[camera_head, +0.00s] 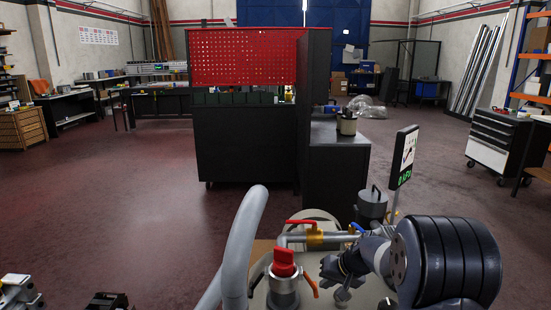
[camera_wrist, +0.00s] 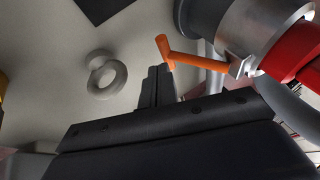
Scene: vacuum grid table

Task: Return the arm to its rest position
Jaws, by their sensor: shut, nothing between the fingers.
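My gripper (camera_head: 330,268) is low in the head view, dark, at the end of my arm, which comes in from the right. It is over the vacuum equipment, just right of the valve with the red knob (camera_head: 284,262) and its orange lever (camera_head: 307,281). In the wrist view my gripper's fingers (camera_wrist: 158,84) are together with nothing between them. The orange lever (camera_wrist: 195,60) shows close past the fingertips, running to a metal valve body with a red part (camera_wrist: 298,50). I cannot tell whether the fingers touch the lever.
A pipe with a brass valve and red handle (camera_head: 302,222) lies behind my gripper. A thick grey hose (camera_head: 243,245) arches at left. A sign with a green display (camera_head: 404,160) stands at right. A pale ring (camera_wrist: 107,80) lies on the light surface. Open floor (camera_head: 130,205) extends left.

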